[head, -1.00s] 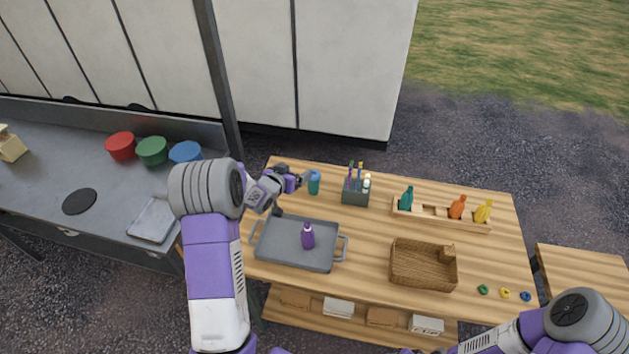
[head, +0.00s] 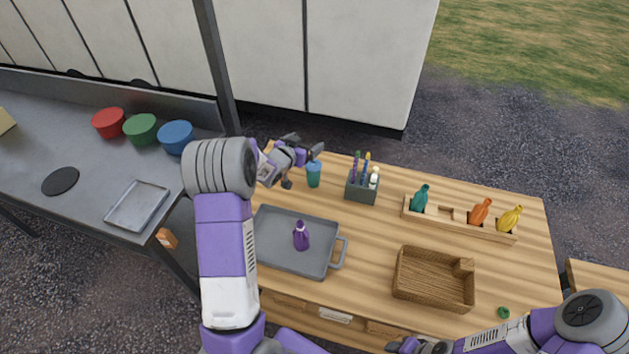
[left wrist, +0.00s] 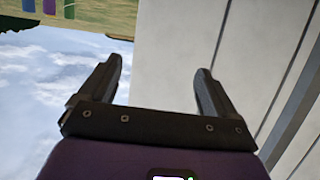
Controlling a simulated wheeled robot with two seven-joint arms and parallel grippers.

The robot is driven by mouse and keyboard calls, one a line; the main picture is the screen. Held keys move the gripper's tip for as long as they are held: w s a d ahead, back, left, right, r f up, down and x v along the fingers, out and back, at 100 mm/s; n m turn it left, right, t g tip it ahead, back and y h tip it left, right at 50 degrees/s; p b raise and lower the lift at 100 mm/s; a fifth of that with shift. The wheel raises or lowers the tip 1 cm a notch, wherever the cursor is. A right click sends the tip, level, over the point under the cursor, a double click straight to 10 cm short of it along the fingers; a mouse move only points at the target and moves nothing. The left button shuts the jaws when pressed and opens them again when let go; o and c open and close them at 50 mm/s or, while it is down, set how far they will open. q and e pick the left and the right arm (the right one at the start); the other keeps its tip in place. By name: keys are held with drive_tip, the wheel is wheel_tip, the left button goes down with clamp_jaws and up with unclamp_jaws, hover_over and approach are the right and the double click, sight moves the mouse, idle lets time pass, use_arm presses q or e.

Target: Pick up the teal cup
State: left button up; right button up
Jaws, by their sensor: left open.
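The teal cup (head: 313,177) stands upright near the back left of the wooden table, left of the dark pen box. My left gripper (head: 304,145) is open and empty, just above and behind the cup's rim in the picture. One dark finger overlaps the view close to the rim; I cannot tell whether it touches. In the left wrist view my open fingers (left wrist: 160,85) show with nothing between them, against sky and a pale wall, and no cup is recognisable there. My right gripper (head: 415,346) is partly cut off at the bottom edge.
A grey tray (head: 270,261) with a purple bottle (head: 301,236) lies in front of the cup. The pen box (head: 361,190) stands right of it. A wooden rack (head: 460,227) of bottles and a wicker basket (head: 433,297) are further right. Bare wood lies between.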

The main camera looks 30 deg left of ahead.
sight(312, 167)
use_arm(q)
wheel_tip(312, 167, down, 12)
drive_tip(key=b, duration=1)
drive_tip(key=x, duration=0.3)
drive_tip(key=f+x, duration=0.1)
drive_tip(key=x, duration=0.2)
drive_tip(key=shift+w+d+f+b, duration=0.15)
drive_tip(key=shift+d+f+b, duration=0.05)
drive_tip(key=shift+b, duration=0.2)
drive_tip(key=shift+w+f, duration=0.1)
drive_tip(key=shift+w, duration=0.35)
drive_tip(key=c, duration=1.2)
